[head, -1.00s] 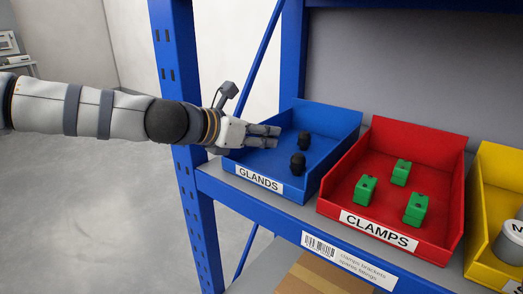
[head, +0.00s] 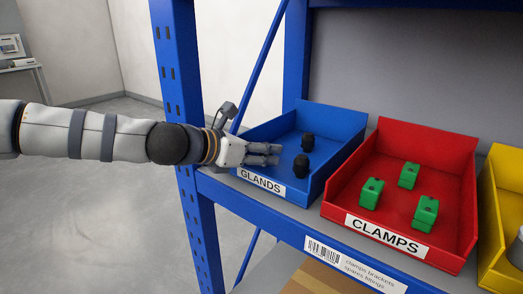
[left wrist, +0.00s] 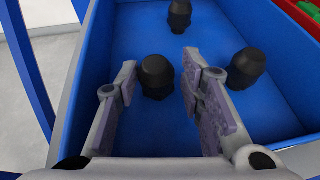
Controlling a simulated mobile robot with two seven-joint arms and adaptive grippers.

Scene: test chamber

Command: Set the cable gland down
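The blue GLANDS bin (head: 325,180) stands on the shelf. In the head view two black cable glands stand in it, one farther back (head: 307,142) and one nearer the front (head: 301,166). The left wrist view shows three glands: one at the back (left wrist: 180,14), one at the right (left wrist: 247,68), and one (left wrist: 157,77) between my fingertips. My left gripper (head: 277,154) is low inside the left part of the bin. In the left wrist view its fingers (left wrist: 160,82) are apart, with gaps on both sides of the middle gland, which rests on the bin floor. My right gripper is out of view.
A red CLAMPS bin (head: 400,252) with green clamps stands right of the blue bin, and a yellow bin (head: 490,215) beyond it. A blue rack post (head: 180,80) rises behind my left wrist. The shelf edge (head: 265,222) runs below the bins.

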